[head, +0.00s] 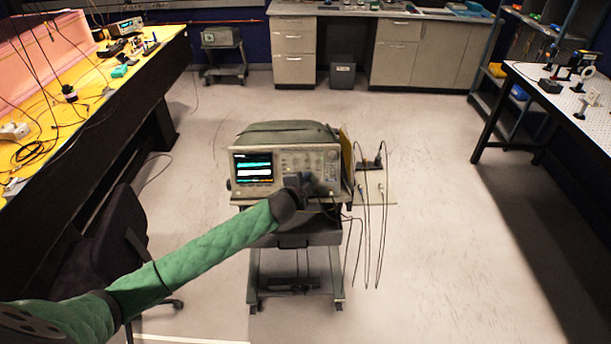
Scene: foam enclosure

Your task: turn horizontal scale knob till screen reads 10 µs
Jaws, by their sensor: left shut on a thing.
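An oscilloscope (275,190) stands on a wheeled cart (295,262) in the middle of the floor. Its lit screen (253,166), on the left of its front, shows bright traces; the scale reading is too small to make out. Knobs and buttons cover the panel right of the screen. My left arm, in a green quilted sleeve, reaches in from the lower left. My left gripper (308,183) is at the right part of the panel, shut on a knob there. The gripper hides the knob, and I cannot tell which one it is. My right gripper is not in view.
Cables hang from a small shelf (378,188) on the cart's right. A yellow-topped bench (90,90) and a dark chair (115,235) are at the left. A perforated optical table (570,105) is at the right. Floor is clear around the cart's front and right.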

